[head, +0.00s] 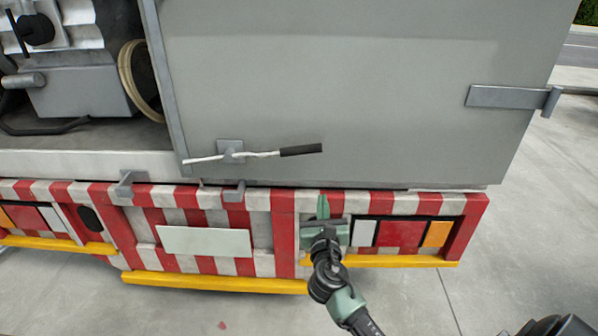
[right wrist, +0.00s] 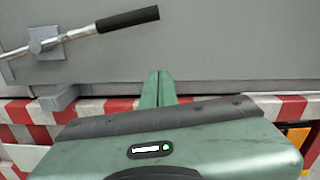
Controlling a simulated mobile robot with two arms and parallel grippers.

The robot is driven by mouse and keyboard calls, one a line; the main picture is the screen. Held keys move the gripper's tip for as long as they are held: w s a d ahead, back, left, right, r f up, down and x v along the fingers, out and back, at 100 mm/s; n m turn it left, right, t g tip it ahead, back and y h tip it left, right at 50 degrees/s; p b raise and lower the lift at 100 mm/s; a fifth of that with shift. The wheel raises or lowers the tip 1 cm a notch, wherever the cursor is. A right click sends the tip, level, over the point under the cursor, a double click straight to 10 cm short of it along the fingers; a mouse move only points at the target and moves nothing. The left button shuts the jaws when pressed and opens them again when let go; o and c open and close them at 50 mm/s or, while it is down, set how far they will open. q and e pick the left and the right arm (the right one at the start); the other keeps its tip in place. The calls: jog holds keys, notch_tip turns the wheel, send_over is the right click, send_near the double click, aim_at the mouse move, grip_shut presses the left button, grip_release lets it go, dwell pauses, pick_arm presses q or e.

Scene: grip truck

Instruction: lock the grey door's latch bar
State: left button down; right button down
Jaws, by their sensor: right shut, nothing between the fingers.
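The grey door (head: 350,90) covers the right part of the truck's rear. Its latch bar (head: 262,155) is a thin silver rod on a square plate low on the door. The bar lies nearly level, tilted slightly up to the right, with a black grip (head: 301,150) at its right end; its left end reaches the door's left edge. In the right wrist view the black grip (right wrist: 128,19) is at the upper left. My right gripper (head: 322,207) is shut and empty, below and slightly right of the grip, apart from it. My left gripper is not in view.
Grey brackets stick out at the bed's edge, one below the latch plate (head: 235,190) and one further left (head: 127,184). The red-and-white striped bumper (head: 285,230) is behind my right gripper. A hinge strap (head: 505,97) is at the right. The open bed at left holds equipment (head: 85,92).

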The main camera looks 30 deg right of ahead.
jog(key=w+d+r+p, duration=0.1)
jog(key=w+d+r, duration=0.4)
jog(key=w, duration=0.4)
jog(key=shift+w+r, duration=0.3)
jog(key=shift+r, duration=0.05)
dwell(0.3)
jog(key=shift+p, duration=0.3)
